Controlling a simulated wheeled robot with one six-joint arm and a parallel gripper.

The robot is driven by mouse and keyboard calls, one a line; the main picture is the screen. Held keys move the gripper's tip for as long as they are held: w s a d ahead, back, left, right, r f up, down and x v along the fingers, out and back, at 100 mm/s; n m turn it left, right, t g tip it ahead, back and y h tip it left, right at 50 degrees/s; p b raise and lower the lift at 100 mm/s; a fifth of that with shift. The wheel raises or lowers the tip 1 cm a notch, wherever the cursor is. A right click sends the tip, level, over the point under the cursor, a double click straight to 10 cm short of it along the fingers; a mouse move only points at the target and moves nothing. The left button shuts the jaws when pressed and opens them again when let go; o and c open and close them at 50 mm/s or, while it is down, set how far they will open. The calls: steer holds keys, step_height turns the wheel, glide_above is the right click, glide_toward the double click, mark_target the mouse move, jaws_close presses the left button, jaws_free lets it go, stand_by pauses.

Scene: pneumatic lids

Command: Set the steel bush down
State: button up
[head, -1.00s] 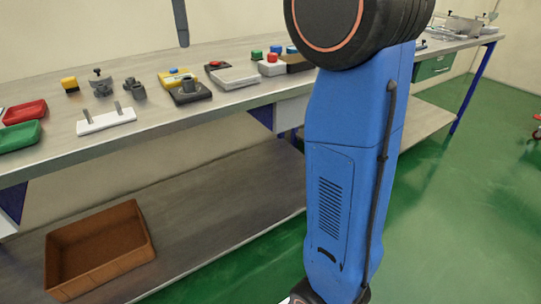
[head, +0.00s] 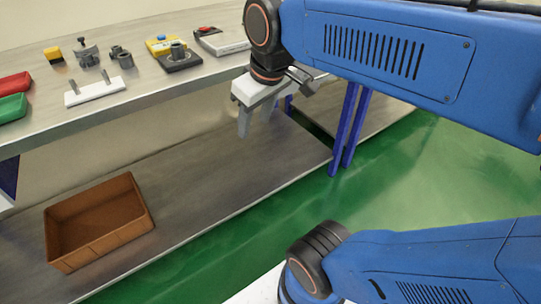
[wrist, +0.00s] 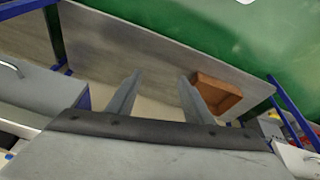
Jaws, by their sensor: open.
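A grey cylindrical part, which looks like the steel bush (head: 178,49), stands upright on a dark square block (head: 180,64) on the bench top. Other grey round parts (head: 121,56) stand to its left, so I cannot be sure which is the bush. My gripper (head: 256,120) is open and empty, in front of the bench edge and to the right of and below these parts in the head view. In the wrist view my two fingers (wrist: 158,82) are apart with nothing between them. The wrist view does not clearly show the bush.
A white plate with two grey pins (head: 95,94) lies on the bench top, with red (head: 14,84) and green (head: 12,107) trays at left. A brown crate (head: 135,237) sits on the lower shelf, and also shows in the wrist view (wrist: 218,96). Blue bench legs (head: 347,125) are near my gripper.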

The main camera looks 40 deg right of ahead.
steer(key=s+f+m, duration=0.2)
steer(key=s+f, duration=0.3)
steer(key=f, duration=0.3)
steer(key=shift+s+d+m+t, duration=0.2)
steer(key=shift+d+m+t, duration=0.1)
steer(key=shift+t, duration=0.1)
